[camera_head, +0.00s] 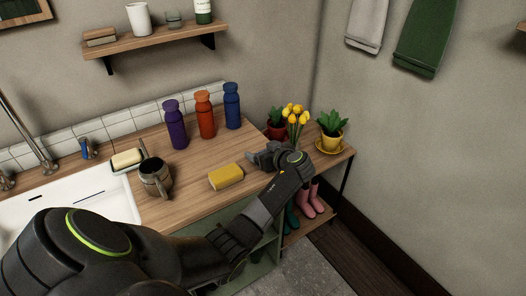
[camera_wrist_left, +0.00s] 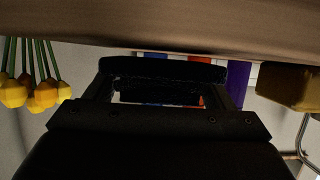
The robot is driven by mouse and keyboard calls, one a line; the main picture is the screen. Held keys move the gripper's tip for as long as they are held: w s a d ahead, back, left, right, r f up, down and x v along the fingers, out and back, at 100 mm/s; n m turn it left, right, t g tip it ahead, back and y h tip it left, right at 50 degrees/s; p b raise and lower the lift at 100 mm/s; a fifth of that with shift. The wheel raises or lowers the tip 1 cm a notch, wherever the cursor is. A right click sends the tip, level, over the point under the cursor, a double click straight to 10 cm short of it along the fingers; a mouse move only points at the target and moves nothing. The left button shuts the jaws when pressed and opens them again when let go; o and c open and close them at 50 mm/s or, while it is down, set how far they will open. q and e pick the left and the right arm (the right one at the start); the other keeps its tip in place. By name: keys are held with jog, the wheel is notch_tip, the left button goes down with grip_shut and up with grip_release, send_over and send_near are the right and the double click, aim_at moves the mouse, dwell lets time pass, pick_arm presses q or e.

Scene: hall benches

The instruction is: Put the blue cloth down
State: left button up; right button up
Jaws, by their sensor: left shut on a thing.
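My left gripper (camera_head: 262,157) is low over the right end of the wooden counter, just right of the yellow sponge. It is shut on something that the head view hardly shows. In the left wrist view, my gripper (camera_wrist_left: 165,88) has a dark, shaded band between its fingers; this fits the blue cloth, but its colour and outline cannot be told. No blue cloth lies openly on the counter (camera_head: 195,200). Whether the held thing touches the counter cannot be told. My right gripper is out of view.
The yellow sponge (camera_head: 226,177), a mug (camera_head: 156,178) and purple (camera_head: 176,125), orange (camera_head: 205,116) and blue (camera_head: 232,106) bottles stand on the counter. Yellow tulips (camera_head: 294,117) and a yellow-potted plant (camera_head: 331,132) are behind and right of the gripper. The counter's front middle is clear.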

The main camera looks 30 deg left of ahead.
pick_arm(q)
jog(key=shift+f, duration=0.25)
jog(key=shift+f, duration=0.15)
jog(key=o, duration=1)
